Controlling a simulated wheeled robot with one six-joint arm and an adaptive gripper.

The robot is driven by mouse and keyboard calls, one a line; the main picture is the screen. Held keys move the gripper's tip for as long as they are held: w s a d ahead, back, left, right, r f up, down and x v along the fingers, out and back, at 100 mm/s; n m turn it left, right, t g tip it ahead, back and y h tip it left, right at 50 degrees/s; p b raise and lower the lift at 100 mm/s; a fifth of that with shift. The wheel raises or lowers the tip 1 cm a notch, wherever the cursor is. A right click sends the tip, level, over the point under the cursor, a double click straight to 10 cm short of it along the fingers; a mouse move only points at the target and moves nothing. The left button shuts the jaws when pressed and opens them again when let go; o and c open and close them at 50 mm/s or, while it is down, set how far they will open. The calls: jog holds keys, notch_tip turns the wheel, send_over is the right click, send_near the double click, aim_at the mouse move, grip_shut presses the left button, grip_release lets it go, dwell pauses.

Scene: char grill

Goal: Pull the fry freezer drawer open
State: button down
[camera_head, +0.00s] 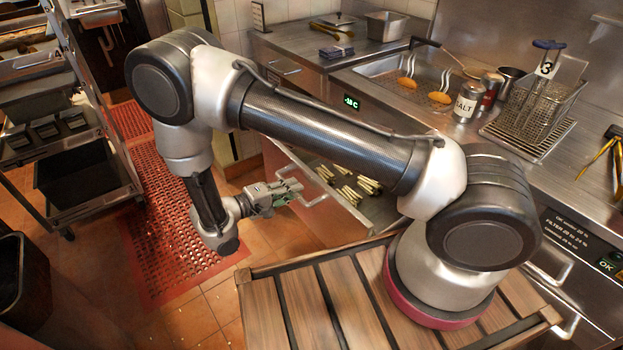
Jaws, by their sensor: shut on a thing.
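The fry freezer drawer (338,203) is pulled out from under the counter, and its inside shows with several bundles of pale fries (357,186). Part of the drawer is hidden behind my arm. A bar handle (313,201) runs along the drawer's front. My gripper (288,191) is at the front of the drawer, shut on the handle. The exact finger contact is small in the picture.
A wooden slatted surface (262,312) lies in front, below my arm. A wheeled rack (60,185) stands at the left, and a red perforated mat (170,215) covers the floor between. The counter above holds a fryer (385,68), a salt can (466,104) and a wire basket (535,115).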

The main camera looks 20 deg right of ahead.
jog(key=f+v, duration=0.1)
jog(key=v, duration=0.5)
jog(key=shift+a, duration=0.35)
jog(key=shift+s+f, duration=0.1)
jog(key=c, duration=1.4)
grip_release()
jog(key=v, duration=1.2)
